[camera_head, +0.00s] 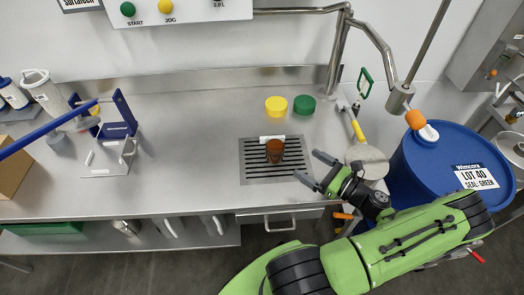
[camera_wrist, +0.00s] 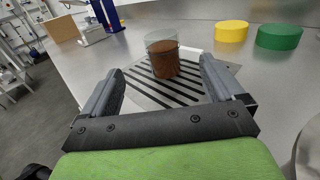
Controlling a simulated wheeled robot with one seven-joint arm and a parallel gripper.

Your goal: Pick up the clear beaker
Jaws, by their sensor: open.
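The clear beaker (camera_head: 274,151) stands upright on the slotted drain grate (camera_head: 272,181) in the steel bench. It holds a brown-red content and its upper part is clear, as the wrist view also shows (camera_wrist: 164,62). My gripper (camera_head: 308,167) is open and empty, to the right of the beaker and a little in front of it in the head view. In the wrist view my gripper's two fingers (camera_wrist: 160,84) point toward the beaker, which appears between and beyond their tips. The fingers do not appear to touch it.
A yellow lid-like disc (camera_head: 276,106) and a green one (camera_head: 304,105) sit behind the beaker. A blue drum (camera_head: 440,165) stands at the right beside my arm. A steel pipe (camera_head: 338,50) rises behind. A blue stand (camera_head: 118,115) is at left; the bench between is clear.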

